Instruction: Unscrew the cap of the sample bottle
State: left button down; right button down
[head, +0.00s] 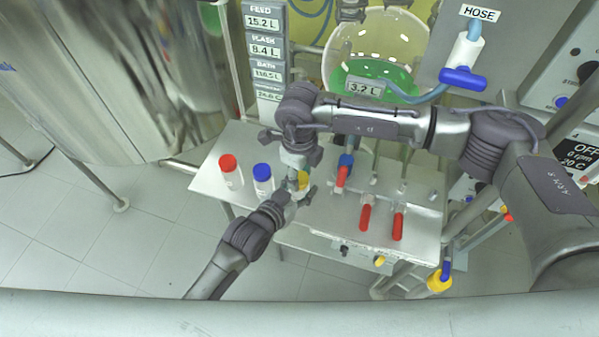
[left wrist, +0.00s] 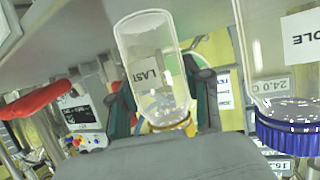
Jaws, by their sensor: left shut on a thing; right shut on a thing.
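The sample bottle is a clear bottle (left wrist: 150,55) with a label that reads "LAST" and a yellow cap (head: 303,181). It appears upside down in the left wrist view, with the yellow cap (left wrist: 170,122) at the lower end. My left gripper (head: 298,196) reaches in low from the front left and is shut on the bottle. My right gripper (head: 295,172) points down from above and is shut on the cap. The two grippers are very close together and hide most of the bottle in the head view.
A red-capped bottle (head: 230,172) and a blue-capped bottle (head: 263,179) stand to the left on the metal shelf (head: 205,182). The blue cap (left wrist: 290,127) is close in the left wrist view. Red-handled valves (head: 366,216) lie to the right. A glass vessel (head: 375,45) with green liquid stands behind.

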jog(key=n, duration=1.9)
jog(key=shift+r, duration=0.2)
pick_arm(q)
jog(key=shift+f, duration=0.1)
pick_arm(e)
jog(key=shift+r, duration=0.95)
